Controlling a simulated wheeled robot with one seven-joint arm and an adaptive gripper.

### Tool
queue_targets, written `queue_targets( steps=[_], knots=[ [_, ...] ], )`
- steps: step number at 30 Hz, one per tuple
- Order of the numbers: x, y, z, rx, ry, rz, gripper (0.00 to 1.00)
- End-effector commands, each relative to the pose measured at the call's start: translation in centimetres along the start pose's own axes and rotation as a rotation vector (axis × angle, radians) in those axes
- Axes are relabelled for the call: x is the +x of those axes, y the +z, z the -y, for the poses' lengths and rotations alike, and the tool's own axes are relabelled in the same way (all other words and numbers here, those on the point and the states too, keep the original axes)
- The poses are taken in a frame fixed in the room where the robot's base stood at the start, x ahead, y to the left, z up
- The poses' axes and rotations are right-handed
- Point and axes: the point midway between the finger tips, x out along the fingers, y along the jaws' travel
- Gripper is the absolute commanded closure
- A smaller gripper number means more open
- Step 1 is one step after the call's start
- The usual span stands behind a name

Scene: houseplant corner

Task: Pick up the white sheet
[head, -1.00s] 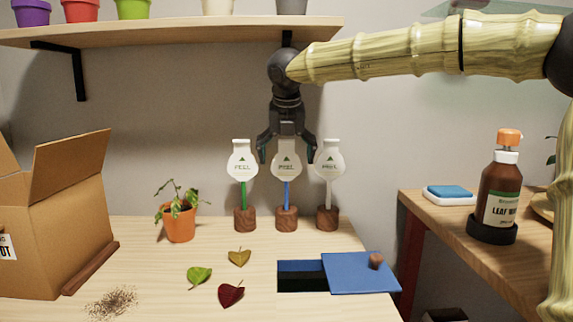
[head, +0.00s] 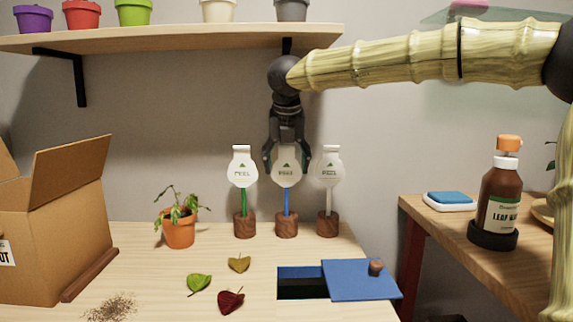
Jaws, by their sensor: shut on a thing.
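Three round white sheets marked with a green triangle and lettering stand upright in a row on coloured stems in wooden bases. The left sheet (head: 242,172) has a green stem, the middle sheet (head: 287,178) a blue stem, and the right sheet (head: 329,171) a white stem. My gripper (head: 286,162) points down over the middle sheet and is shut on its upper part. The middle sheet's top tab is hidden by the gripper. Its blue stem still runs down into its wooden base (head: 287,225).
The left and right sheets stand close on both sides of my gripper. A shelf (head: 180,32) with several pots is above. A potted plant (head: 179,230), loose leaves, an open cardboard box (head: 60,230) and a blue lid (head: 350,283) beside a dark opening are on the table.

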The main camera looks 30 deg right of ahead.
Motion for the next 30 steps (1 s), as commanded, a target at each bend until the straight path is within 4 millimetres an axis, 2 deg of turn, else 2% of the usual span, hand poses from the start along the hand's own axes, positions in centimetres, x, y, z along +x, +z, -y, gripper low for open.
queue_targets(
  steps=[5,13,30],
  knots=[
    [-0.8,0.4,0.0,0.0,0.0,0.0,0.36],
    [-1.7,-2.2,0.0,-0.001,0.004,-0.002,0.42],
    [-6.4,-13.4,0.0,-0.002,0.002,0.0,0.43]
  ],
)
